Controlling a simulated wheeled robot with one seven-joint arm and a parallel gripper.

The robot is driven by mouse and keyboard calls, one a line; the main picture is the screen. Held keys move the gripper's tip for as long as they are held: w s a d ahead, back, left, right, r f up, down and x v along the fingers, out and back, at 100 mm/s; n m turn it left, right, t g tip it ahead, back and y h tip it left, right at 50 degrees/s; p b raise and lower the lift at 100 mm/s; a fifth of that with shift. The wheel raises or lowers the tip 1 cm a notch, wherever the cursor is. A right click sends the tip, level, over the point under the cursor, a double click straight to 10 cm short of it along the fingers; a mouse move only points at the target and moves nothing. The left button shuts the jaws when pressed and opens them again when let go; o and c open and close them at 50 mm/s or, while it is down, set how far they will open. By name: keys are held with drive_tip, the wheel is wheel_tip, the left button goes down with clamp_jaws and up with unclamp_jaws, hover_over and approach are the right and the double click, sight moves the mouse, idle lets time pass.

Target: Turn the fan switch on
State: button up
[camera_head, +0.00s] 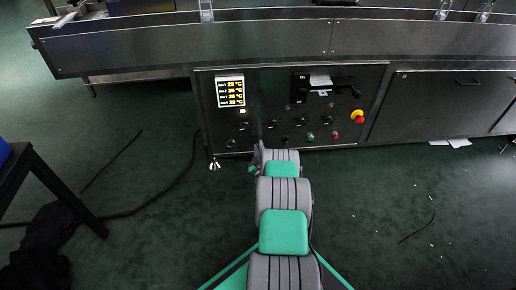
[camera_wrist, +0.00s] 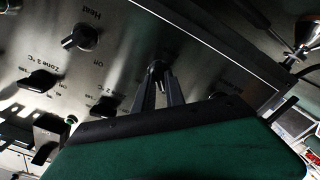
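A control panel (camera_head: 275,115) with several dark knobs and coloured buttons is on the front of the dryer. In the wrist view, a knob labelled Heat (camera_wrist: 80,38) is at upper left. A small dark knob or switch (camera_wrist: 156,70) shows at the fingertips. No Fan label is readable, so I cannot tell from lettering if this is the fan switch. My gripper (camera_wrist: 159,80) reaches to the panel, its two fingers close together at that knob. I cannot tell if they grip it. In the head view my gripper (camera_head: 258,142) is at the panel's lower middle, mostly hidden by my arm.
A lit temperature display (camera_head: 230,91) is at the panel's upper left. A red and yellow emergency button (camera_head: 357,116) is on the right. Cables lie on the left floor by a dark stool (camera_head: 40,175).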

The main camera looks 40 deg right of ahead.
clamp_jaws()
drive_tip(key=shift+a, duration=0.1)
drive_tip(key=shift+w+m, duration=0.1)
drive_tip(key=shift+m, duration=0.4)
drive_tip(key=shift+d+r+m, duration=0.1)
drive_tip(key=shift+d+m, duration=0.05)
drive_tip(key=shift+m, duration=3.6)
drive_tip(key=shift+d+m, duration=0.1)
drive_tip(key=shift+m, duration=3.65)
drive_tip(key=shift+s, duration=0.2)
drive_tip(key=shift+o, duration=1.6)
unclamp_jaws()
drive_tip(key=shift+o, duration=0.8)
